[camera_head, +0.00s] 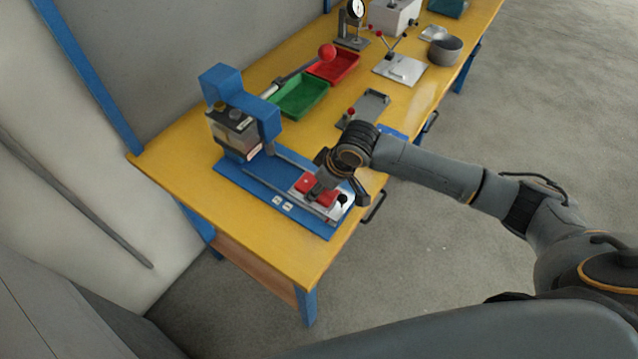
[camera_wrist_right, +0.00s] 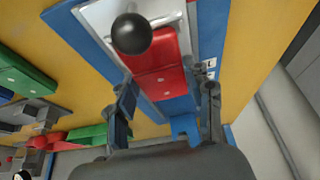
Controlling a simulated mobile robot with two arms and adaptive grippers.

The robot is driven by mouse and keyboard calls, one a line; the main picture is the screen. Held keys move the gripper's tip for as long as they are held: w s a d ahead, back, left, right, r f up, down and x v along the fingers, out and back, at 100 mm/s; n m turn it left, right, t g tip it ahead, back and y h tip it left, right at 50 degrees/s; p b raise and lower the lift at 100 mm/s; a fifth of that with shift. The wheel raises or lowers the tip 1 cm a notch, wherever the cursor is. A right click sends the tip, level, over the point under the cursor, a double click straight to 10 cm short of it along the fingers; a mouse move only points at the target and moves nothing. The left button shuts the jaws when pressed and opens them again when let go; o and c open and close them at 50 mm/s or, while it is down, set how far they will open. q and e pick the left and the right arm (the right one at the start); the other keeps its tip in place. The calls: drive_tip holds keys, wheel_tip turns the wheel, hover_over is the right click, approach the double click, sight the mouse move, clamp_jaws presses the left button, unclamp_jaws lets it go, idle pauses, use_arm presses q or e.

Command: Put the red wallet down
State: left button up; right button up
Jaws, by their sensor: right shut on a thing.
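The red wallet (camera_head: 307,183) is a flat red piece at the silver plate (camera_head: 334,211) of the blue press (camera_head: 270,184), near the bench's front edge. My right gripper (camera_head: 318,190) reaches over it from the right. In the right wrist view the red wallet (camera_wrist_right: 153,62) lies between the two fingers of the right gripper (camera_wrist_right: 163,90), which is shut on it. I cannot tell whether the wallet rests fully on the plate. A black ball knob (camera_wrist_right: 131,34) stands close to the wallet and hides part of it. My left gripper is not in view.
The press head (camera_head: 236,128) rises at the left, with a red-knobbed lever (camera_head: 327,52). A green tray (camera_head: 300,97) and a red tray (camera_head: 335,67) stand behind. A grey fixture (camera_head: 370,105) is to the right. The yellow bench (camera_head: 170,165) is bare at its left end.

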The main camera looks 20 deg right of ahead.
drive_tip(key=o, duration=1.2)
drive_tip(key=shift+f, duration=0.1)
drive_tip(key=shift+c, duration=0.2)
drive_tip(key=v, duration=1.2)
drive_tip(key=shift+a, duration=0.1)
